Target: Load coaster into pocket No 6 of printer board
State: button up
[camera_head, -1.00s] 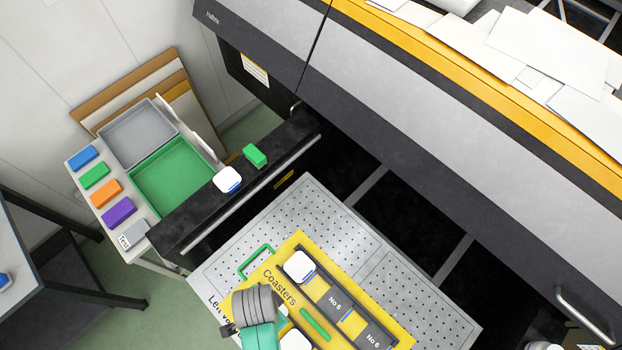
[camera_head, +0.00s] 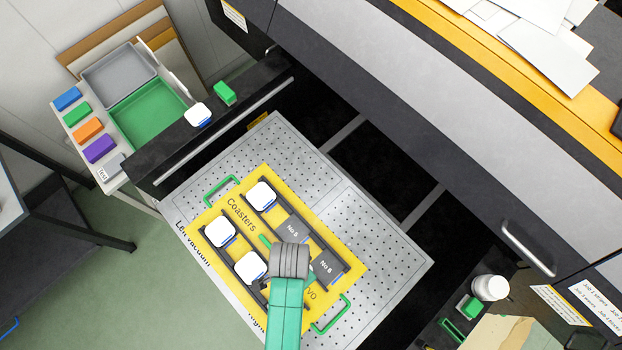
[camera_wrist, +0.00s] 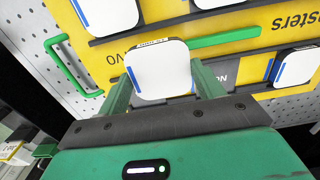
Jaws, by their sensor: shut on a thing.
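The yellow printer board (camera_head: 228,200) lies on the perforated bed, with white coasters in several of its dark pockets. Pocket No 6 (camera_head: 327,268) shows its label and looks empty in the head view. Pocket No 5 (camera_head: 292,230) beside it is also empty. My gripper (camera_wrist: 162,84) is shut on a white coaster (camera_wrist: 160,70) with a blue stripe, one green finger at each side. In the wrist view the held coaster covers part of the board near the No 5 and No 6 row. I cannot tell its height; my wrist hides it in the head view.
Seated coasters (camera_head: 262,196) (camera_head: 220,232) (camera_head: 250,267) stand close around. Green handles (camera_head: 331,314) rise at the board's ends. Another coaster (camera_head: 198,115) and a green block (camera_head: 224,93) sit on the dark printer edge. A white bottle (camera_head: 490,288) stands at right.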

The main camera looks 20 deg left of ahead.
send_over(326, 267)
jog(key=shift+s+a+f, duration=0.1)
jog(key=shift+a+f, duration=0.1)
jog(key=shift+f, duration=0.15)
jog(key=shift+d+f, duration=0.2)
jog(key=shift+f, duration=1.6)
jog(key=shift+f, duration=0.1)
jog(key=o, duration=1.1)
notch_tip(326, 267, up, 12)
jog(key=shift+r+p, duration=0.15)
jog(key=shift+p, duration=0.55)
